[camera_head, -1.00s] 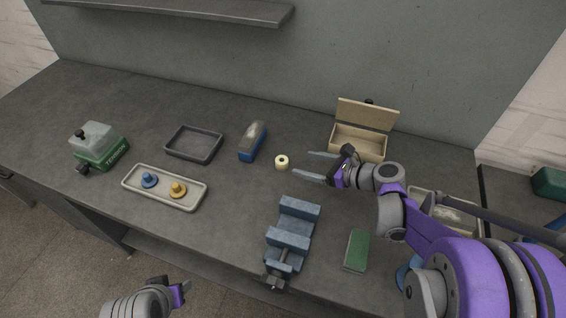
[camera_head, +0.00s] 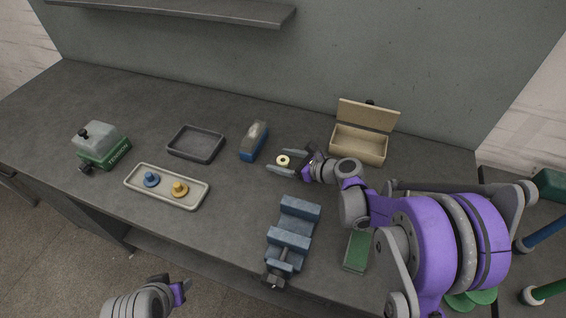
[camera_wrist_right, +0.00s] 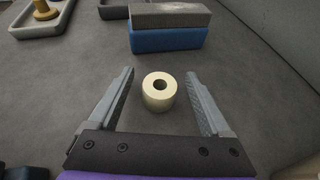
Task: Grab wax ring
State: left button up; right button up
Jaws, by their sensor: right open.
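The wax ring (camera_head: 283,160) is a small cream cylinder with a hole in its top, standing upright on the grey bench. My right gripper (camera_head: 279,161) is open, its two fingers on either side of the ring.
A blue and grey block (camera_head: 254,142) stands just left of the ring. A dark tray (camera_head: 195,143), a pale tray (camera_head: 133,183) with two pegs, a green tension box (camera_head: 101,147), a blue-grey vise (camera_head: 289,240), a green block (camera_head: 357,252) and an open wooden box (camera_head: 358,144) surround it.

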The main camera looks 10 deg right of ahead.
grip_shut()
dwell(0.3)
